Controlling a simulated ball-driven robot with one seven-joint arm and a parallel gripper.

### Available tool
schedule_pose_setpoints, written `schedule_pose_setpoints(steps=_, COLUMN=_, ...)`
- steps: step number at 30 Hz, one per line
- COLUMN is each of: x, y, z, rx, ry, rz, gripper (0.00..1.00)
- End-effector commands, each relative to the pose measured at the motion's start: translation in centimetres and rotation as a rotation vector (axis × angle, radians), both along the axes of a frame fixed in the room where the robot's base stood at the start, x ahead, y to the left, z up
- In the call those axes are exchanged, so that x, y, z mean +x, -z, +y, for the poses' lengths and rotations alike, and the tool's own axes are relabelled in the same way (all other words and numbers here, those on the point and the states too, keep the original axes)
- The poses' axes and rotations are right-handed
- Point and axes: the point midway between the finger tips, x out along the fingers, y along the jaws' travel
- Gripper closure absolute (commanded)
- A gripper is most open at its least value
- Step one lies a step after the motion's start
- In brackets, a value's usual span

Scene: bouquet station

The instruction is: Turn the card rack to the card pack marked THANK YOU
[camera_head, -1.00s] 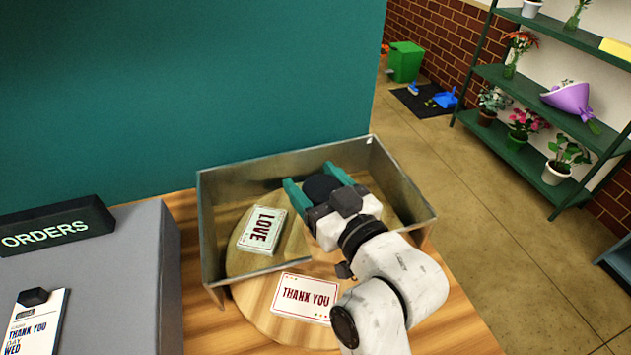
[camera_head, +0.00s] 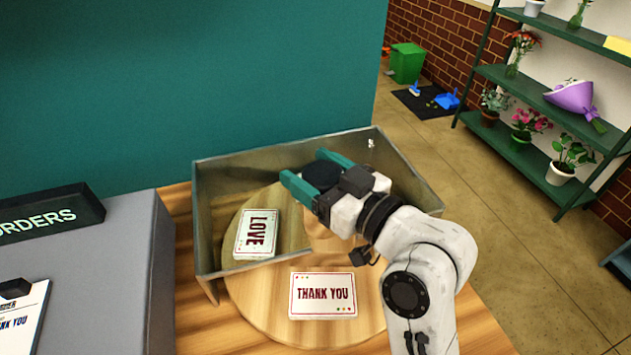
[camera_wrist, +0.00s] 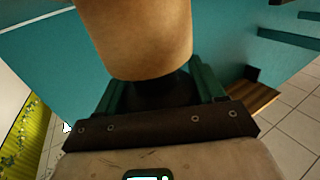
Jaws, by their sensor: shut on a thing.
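The card rack is a round wooden turntable (camera_head: 258,310) with a wooden post (camera_head: 325,238) at its middle and a dark knob (camera_head: 321,176) on top. My gripper (camera_head: 309,172) has its green fingers on both sides of the knob and is shut on it. The wrist view shows the post (camera_wrist: 135,35) close up between the fingers. The THANK YOU card pack (camera_head: 323,296) lies on the front of the turntable, outside the metal screen. The LOVE card pack (camera_head: 257,234) lies at the left, inside the screen. My arm hides the right side of the turntable.
A grey counter (camera_head: 110,270) with an ORDERS sign (camera_head: 45,212) and a clipboard order (camera_head: 22,318) stands at the left. A plant shelf (camera_head: 525,150) is far right.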

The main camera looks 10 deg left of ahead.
Motion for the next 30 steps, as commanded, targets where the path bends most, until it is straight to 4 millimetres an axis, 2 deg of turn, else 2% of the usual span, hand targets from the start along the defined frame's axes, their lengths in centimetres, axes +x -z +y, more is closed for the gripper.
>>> schedule_pose_setpoints(steps=1, x=0.22, y=0.42, z=-0.26, rx=-0.002, ry=-0.024, rz=-0.012, gripper=0.87)
schedule_pose_setpoints(steps=9, x=-0.13, y=-0.07, z=-0.03, rx=-0.003, ry=-0.146, rz=-0.014, gripper=0.87)
schedule_pose_setpoints(steps=19, x=-0.2, y=-0.32, z=0.0, rx=-0.003, ry=-0.154, rz=-0.015, gripper=0.87)
schedule_pose_setpoints(steps=20, x=-0.2, y=-0.33, z=0.0, rx=-0.003, ry=-0.154, rz=-0.015, gripper=0.31)
schedule_pose_setpoints(steps=26, x=-0.23, y=-0.24, z=0.04, rx=-0.002, ry=-0.155, rz=-0.011, gripper=0.12)
schedule_pose_setpoints(steps=30, x=-0.25, y=-0.18, z=0.07, rx=-0.002, ry=-0.156, rz=-0.009, gripper=0.11)
